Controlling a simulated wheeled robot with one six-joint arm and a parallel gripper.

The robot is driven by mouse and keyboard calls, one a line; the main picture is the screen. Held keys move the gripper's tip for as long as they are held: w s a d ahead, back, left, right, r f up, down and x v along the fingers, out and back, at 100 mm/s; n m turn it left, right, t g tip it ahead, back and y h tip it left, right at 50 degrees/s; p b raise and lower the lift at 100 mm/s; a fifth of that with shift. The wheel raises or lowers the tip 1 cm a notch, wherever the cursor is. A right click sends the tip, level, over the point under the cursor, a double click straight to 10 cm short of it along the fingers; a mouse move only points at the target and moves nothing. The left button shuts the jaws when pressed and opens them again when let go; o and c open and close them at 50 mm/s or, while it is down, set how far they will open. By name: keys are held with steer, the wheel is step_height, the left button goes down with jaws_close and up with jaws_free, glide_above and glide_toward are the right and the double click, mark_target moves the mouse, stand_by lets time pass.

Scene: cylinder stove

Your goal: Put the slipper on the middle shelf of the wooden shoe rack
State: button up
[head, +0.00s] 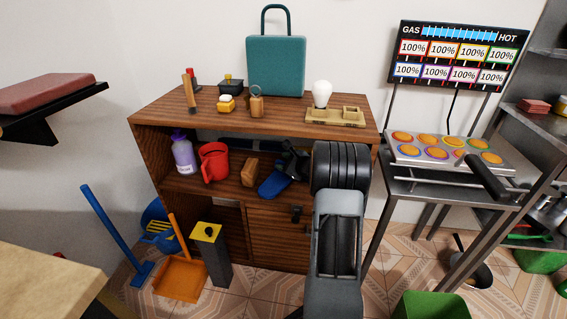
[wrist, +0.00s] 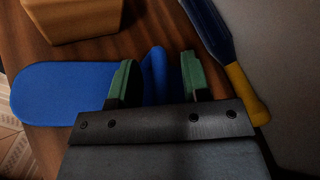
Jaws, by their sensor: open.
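The blue slipper (head: 272,186) lies on the open middle shelf of the wooden rack (head: 172,184), towards its right side. In the wrist view the flat rounded end of the slipper (wrist: 58,92) extends left from under my gripper. My gripper (head: 288,166) reaches into the shelf from the right, low over the slipper. In the wrist view my gripper (wrist: 158,78) is open, with a raised blue part of the slipper between its green-padded fingers. Whether either finger touches it, I cannot tell. My gripper's body hides the slipper's near part.
A brown block (head: 249,172), a red mug (head: 213,162) and a purple bottle (head: 184,156) stand left of the slipper. A blue tool with a yellow handle (wrist: 246,95) lies close to my right finger. A light bulb (head: 322,93) stands on the rack's top.

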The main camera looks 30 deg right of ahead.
steer(key=p+v, duration=0.4)
steer(key=v, duration=0.7)
steer(key=s+a+r+n+g+y, duration=0.25)
steer(key=a+n, duration=0.35)
steer(key=a, duration=0.4)
steer(key=s+a+r+n+g+y, duration=0.15)
steer(key=a+n+g, duration=0.3)
steer(key=a, duration=0.55)
steer(key=s+a+n+g+h, duration=0.4)
steer(key=s+a+n, duration=0.5)
steer(key=s+n, duration=0.5)
steer(key=n+h, duration=0.2)
steer(key=shift+a+r+n+h, duration=0.2)
steer(key=shift+n+h, duration=0.15)
steer(key=shift+h, duration=0.05)
steer(key=shift+s, duration=0.1)
